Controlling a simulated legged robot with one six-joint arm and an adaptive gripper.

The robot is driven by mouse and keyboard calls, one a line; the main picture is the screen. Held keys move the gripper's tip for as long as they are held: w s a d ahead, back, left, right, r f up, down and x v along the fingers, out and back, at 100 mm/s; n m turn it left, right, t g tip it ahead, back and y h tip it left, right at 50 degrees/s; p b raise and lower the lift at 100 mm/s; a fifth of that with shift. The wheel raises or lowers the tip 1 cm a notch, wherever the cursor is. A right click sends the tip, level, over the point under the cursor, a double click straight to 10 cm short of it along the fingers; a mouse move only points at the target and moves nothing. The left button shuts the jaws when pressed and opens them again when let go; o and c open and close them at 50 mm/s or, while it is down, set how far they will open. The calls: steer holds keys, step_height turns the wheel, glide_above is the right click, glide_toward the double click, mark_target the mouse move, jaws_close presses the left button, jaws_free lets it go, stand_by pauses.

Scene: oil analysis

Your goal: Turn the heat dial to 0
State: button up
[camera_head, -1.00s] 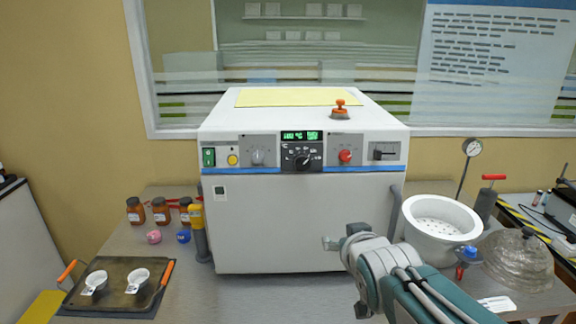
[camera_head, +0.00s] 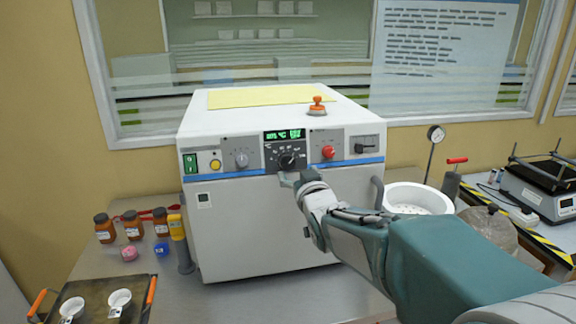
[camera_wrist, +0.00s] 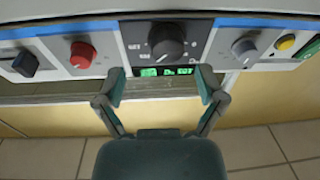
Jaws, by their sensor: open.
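The heat dial is most likely the black knob (camera_head: 288,160) on the dark centre panel of the white machine (camera_head: 255,225), just below a green-lit display (camera_head: 284,135). In the wrist view, which is upside down, the black knob (camera_wrist: 167,43) lies beyond the fingertips, with the display (camera_wrist: 165,71) nearer. My gripper (camera_wrist: 163,84) is open and empty, its two fingers spread left and right of the display. In the head view my gripper (camera_head: 290,181) is just below the knob, close to the panel. Contact and the dial's exact setting cannot be told.
A grey knob (camera_head: 241,159) is left of the dial, and a red knob (camera_head: 327,152) and black switch (camera_head: 366,147) are right. A green switch (camera_head: 190,163) is far left. Jars (camera_head: 132,224) and a tray (camera_head: 72,290) are lower left. A white pot (camera_head: 418,197) stands right.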

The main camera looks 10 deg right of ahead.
mark_target(288, 165)
steer(key=w+a, duration=0.1)
steer(key=w, duration=0.1)
steer(key=w+a, duration=0.1)
steer(key=shift+w, duration=0.65)
steer(key=shift+w+d, duration=0.1)
steer(key=shift+d, duration=0.65)
steer(key=shift+a, duration=0.1)
steer(key=c, duration=0.7)
steer(key=shift+a, duration=0.2)
steer(key=c, duration=0.5)
steer(key=shift+o, duration=0.2)
steer(key=shift+a, duration=0.1)
